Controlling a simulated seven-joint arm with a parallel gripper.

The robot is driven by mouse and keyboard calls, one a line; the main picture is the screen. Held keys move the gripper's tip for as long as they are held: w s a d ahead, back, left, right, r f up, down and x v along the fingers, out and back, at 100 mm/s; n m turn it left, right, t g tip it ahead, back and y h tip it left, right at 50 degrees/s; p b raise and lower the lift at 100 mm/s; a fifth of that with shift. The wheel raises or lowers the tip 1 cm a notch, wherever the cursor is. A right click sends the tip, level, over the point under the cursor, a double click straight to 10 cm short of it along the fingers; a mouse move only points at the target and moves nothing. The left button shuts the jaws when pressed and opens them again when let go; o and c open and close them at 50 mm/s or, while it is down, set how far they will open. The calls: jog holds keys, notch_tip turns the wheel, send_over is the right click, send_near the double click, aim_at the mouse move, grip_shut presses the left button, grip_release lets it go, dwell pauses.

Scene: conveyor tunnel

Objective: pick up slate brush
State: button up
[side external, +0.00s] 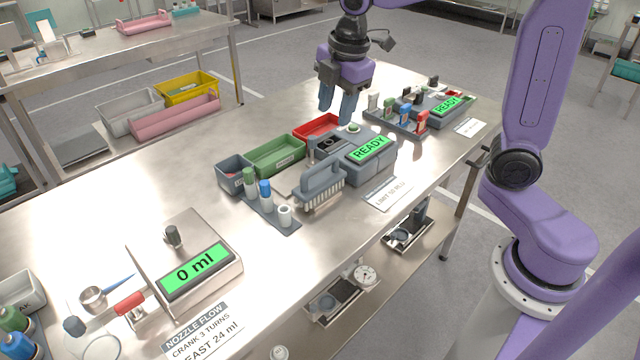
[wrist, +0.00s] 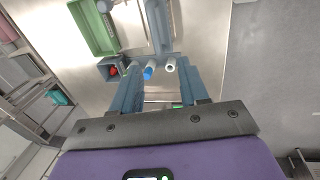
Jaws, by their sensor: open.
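The slate brush (side external: 319,186) lies on the steel table in the side external view, with its handle up and its bristles facing down. It sits between a rack of small bottles and a grey device. A long slate shape at the top of the wrist view appears to be this brush (wrist: 159,25); its upper end is cut off. My gripper (side external: 337,112) is open and empty, with its fingers pointing down. It is raised above the table, beyond the brush and apart from it. Its two blue-grey fingers also show in the wrist view (wrist: 159,90).
The bottle rack (side external: 270,214) stands close left of the brush, and the READY device (side external: 368,165) close right. A green tray (side external: 275,158), a slate bin (side external: 234,175) and a red tray (side external: 318,127) lie behind. A dispenser (side external: 185,262) stands front left. Bare table lies between.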

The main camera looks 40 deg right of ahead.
send_near(321, 163)
jog(key=f, duration=0.5)
jog(key=shift+w+f, duration=0.25)
jog(key=shift+f, duration=0.05)
jog(key=shift+w+d+f, duration=0.1)
jog(key=shift+w+f, duration=0.15)
jog(key=shift+f, duration=0.6)
jog(key=shift+w+a+f, duration=0.1)
jog(key=shift+w+f, duration=0.15)
jog(key=shift+f, duration=0.6)
jog(key=shift+w+d+f, duration=0.1)
jog(key=shift+w+f, duration=0.15)
jog(key=shift+f, duration=0.6)
grip_shut()
